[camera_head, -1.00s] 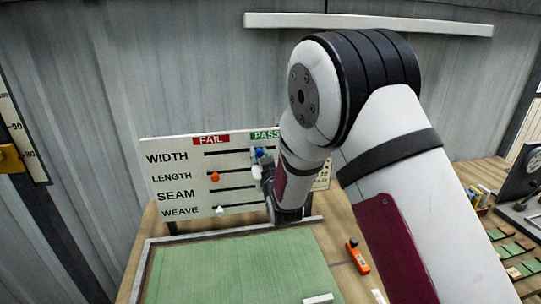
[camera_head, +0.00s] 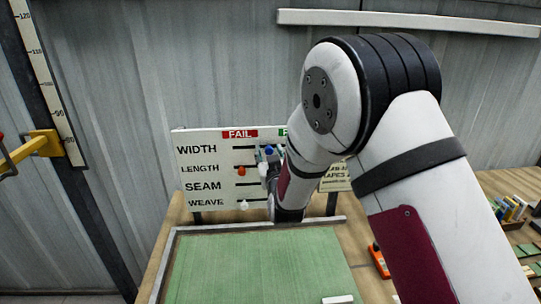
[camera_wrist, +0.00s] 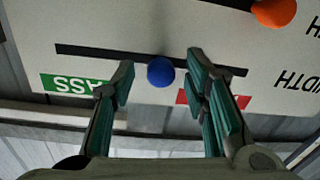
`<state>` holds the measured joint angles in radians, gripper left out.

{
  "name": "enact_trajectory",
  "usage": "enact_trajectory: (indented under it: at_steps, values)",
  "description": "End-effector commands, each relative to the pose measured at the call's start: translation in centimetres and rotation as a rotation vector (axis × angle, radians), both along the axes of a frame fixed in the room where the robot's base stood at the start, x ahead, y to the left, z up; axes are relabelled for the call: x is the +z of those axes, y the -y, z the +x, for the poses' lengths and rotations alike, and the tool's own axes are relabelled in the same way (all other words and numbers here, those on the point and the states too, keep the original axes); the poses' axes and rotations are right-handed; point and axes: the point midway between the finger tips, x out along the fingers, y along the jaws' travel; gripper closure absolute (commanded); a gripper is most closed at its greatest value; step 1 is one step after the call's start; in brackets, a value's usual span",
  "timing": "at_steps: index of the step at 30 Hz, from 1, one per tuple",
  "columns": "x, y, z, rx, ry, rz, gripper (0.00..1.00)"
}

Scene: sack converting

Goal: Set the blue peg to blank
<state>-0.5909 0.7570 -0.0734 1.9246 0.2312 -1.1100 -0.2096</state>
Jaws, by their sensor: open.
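The blue peg (camera_head: 268,150) sits in the WIDTH slot of the white board (camera_head: 215,160), between the FAIL label (camera_head: 240,134) and the partly hidden PASS label (camera_head: 283,132). In the wrist view, which is upside down, the blue peg (camera_wrist: 160,72) stands near the middle of its dark slot (camera_wrist: 100,53), with FAIL right and PASS left. My gripper (camera_wrist: 160,72) is open, one finger on each side of the peg, with visible gaps. The head view mostly hides the gripper behind my arm.
An orange peg (camera_head: 241,171) is in the LENGTH row under FAIL and a white peg (camera_head: 244,204) in the WEAVE row. My arm hides the board's right part. A green mat (camera_head: 255,265) lies in front. An orange tool (camera_head: 379,261) lies to its right.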

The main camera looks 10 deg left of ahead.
Motion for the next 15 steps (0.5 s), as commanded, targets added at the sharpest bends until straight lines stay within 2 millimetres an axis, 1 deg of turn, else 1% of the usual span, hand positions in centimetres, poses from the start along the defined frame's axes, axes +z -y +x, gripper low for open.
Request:
enact_trajectory:
  at_steps: [5, 8, 15]
  values:
    - [0.0, 0.4, -1.2, 0.001, -0.001, 0.0, 0.59]
    - [0.0, 0.9, -2.8, 0.001, -0.002, -0.001, 0.59]
    - [0.0, 2.5, -7.5, 0.002, -0.001, -0.001, 0.59]
